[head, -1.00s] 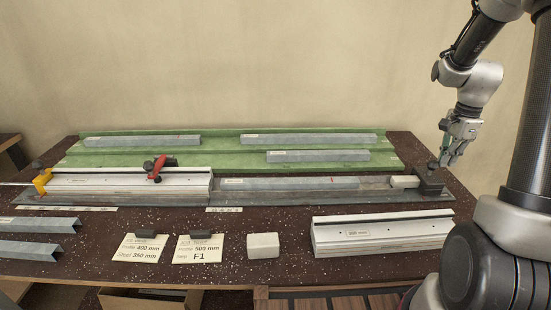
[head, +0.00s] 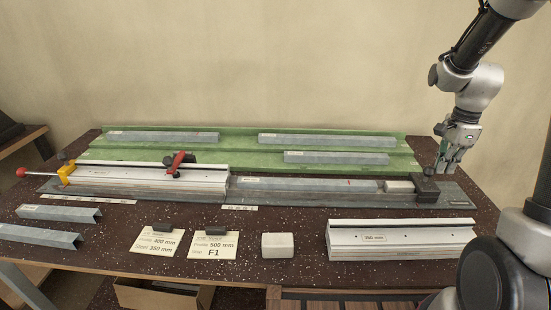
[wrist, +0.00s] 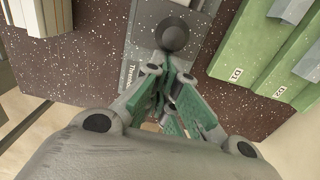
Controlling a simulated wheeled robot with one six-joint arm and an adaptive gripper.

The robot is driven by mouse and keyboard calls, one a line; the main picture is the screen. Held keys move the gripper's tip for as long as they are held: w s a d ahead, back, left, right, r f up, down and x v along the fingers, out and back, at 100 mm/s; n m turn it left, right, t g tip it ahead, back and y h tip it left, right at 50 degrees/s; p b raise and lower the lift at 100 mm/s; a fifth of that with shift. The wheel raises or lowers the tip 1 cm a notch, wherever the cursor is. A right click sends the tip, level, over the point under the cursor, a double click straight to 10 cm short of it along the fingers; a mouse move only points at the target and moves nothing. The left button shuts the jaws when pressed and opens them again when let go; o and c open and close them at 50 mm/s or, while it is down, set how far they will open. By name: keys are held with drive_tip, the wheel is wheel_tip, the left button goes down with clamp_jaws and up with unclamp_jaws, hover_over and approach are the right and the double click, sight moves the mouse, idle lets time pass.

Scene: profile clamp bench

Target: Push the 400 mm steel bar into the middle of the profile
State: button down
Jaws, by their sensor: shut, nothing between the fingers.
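The long grey steel bar (head: 300,185) lies in the bench fixture, in line with the pale aluminium profile (head: 130,179). Its left end meets the profile's right end; I cannot tell how far it reaches inside. A red mark shows near its right end. A light block (head: 398,186) sits at that end, beside a dark end block (head: 425,190) with a black knob. My gripper (head: 447,166) is shut and empty, just right of and behind the dark block. In the wrist view, my green-padded fingers (wrist: 163,103) are close to the round knob (wrist: 174,35), seemingly apart from it.
A red clamp lever (head: 178,162) stands on the profile, a yellow clamp (head: 66,173) at its left end. Green racks behind hold several grey bars. A 700 mm profile (head: 400,240), a pale block (head: 278,246) and two label cards lie in front.

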drive_tip(key=shift+a, duration=25.45)
